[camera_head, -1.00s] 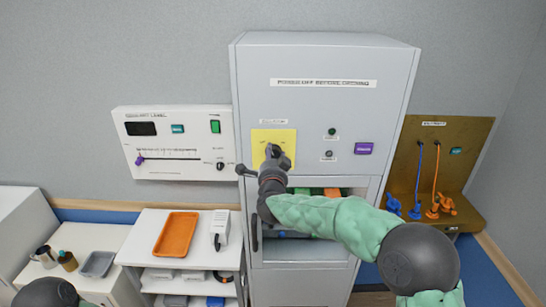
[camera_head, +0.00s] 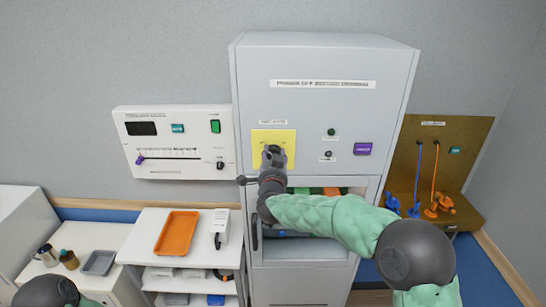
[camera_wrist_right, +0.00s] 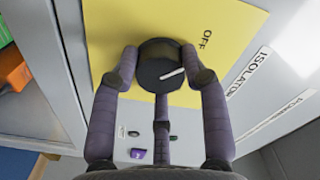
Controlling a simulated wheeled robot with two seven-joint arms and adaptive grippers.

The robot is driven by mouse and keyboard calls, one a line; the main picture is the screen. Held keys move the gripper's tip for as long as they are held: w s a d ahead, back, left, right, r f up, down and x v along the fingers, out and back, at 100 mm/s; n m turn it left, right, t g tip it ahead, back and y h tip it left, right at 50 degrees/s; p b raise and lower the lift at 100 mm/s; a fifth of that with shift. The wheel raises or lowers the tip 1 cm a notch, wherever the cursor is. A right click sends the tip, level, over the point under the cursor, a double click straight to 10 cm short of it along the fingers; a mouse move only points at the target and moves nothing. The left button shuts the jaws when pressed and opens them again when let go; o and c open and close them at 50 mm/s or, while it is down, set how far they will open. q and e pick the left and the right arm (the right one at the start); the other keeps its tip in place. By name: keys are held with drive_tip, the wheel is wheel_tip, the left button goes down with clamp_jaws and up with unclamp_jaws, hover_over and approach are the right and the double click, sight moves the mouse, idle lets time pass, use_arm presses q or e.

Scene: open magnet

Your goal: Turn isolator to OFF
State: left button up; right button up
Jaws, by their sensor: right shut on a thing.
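The isolator knob (camera_wrist_right: 160,66) is a round black dial with a white pointer line, on a yellow plate (camera_wrist_right: 125,18) of the tall grey cabinet. In the right wrist view the pointer aims right and slightly up; the word OFF is printed above and to the right of the knob. My right gripper (camera_wrist_right: 162,76) is shut on the knob, its dark purple fingers against its sides. In the head view my right gripper (camera_head: 273,157) covers most of the knob, and the yellow plate (camera_head: 288,135) shows around it. My left gripper is out of view.
The cabinet (camera_head: 250,80) has a purple button (camera_head: 363,149) and two small lamps right of the plate. Below is an open bay with a handle bar. A control panel (camera_head: 165,165) hangs left; a brown board (camera_head: 460,135) with hoses is at right.

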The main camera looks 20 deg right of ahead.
drive_tip(key=shift+d+r, duration=0.1)
drive_tip(key=shift+r, duration=0.15)
drive_tip(key=o, duration=1.1)
drive_tip(key=shift+f, duration=0.1)
drive_tip(key=shift+o, duration=0.2)
drive_tip(key=v, duration=1.2)
